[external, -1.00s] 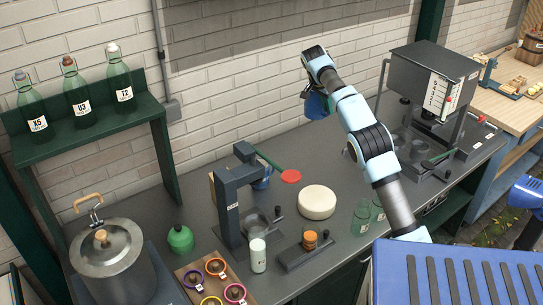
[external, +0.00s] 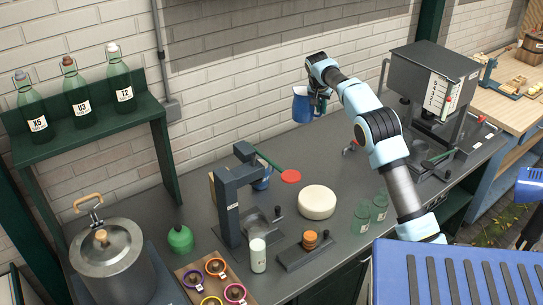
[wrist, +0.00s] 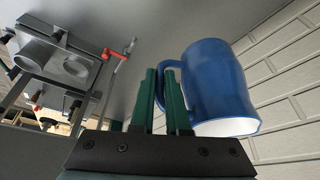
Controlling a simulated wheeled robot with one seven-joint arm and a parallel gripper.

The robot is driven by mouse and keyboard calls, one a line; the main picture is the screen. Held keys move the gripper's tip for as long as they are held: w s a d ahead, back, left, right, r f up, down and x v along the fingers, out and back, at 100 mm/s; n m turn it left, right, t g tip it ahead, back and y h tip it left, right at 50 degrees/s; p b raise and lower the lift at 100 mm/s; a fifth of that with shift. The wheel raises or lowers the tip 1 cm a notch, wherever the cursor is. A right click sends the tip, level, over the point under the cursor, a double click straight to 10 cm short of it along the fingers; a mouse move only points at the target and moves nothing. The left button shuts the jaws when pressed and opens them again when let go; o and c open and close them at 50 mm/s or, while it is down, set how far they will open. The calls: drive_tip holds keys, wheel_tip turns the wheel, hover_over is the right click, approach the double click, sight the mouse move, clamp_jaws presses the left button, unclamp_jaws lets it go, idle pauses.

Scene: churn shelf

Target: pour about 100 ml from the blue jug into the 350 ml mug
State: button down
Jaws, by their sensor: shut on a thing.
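My gripper (external: 318,100) is shut on the handle of the blue jug (external: 301,107) and holds it above the back of the counter, near the brick wall. The jug looks about upright, its pale rim at the top. In the wrist view, the green fingers of my gripper (wrist: 163,82) close around the handle of the blue jug (wrist: 218,82), and its pale inside shows at the rim. Its contents cannot be seen. A small blue vessel (external: 262,181), perhaps the mug, stands partly hidden behind the dark press; its size cannot be read.
The dark press (external: 229,200) stands left of centre. A grey machine (external: 430,85) is at right. Counter below the jug looks clear.

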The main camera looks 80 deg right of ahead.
drive_tip(key=shift+w+d+f+n+t+y+p, duration=0.45)
drive_tip(key=shift+w+d+f+n+t+p, duration=0.6)
drive_tip(key=shift+f+n, duration=1.9)
drive_tip(key=shift+w+d+f+n+t+y+p, duration=0.6)
drive_tip(key=shift+w+f+n+p, duration=0.5)
drive_tip(key=shift+f+n+p, duration=1.65)
drive_tip(key=shift+w+d+f+n+t+y+p, duration=0.3)
drive_tip(key=shift+w+d+f+n+t, duration=0.55)
drive_tip(key=shift+f+n, duration=2.25)
drive_tip(key=shift+w+a+f+m, duration=0.15)
drive_tip(key=shift+f+m, duration=0.3)
drive_tip(key=shift+w+a+f+m, duration=0.1)
drive_tip(key=shift+f+m, duration=0.35)
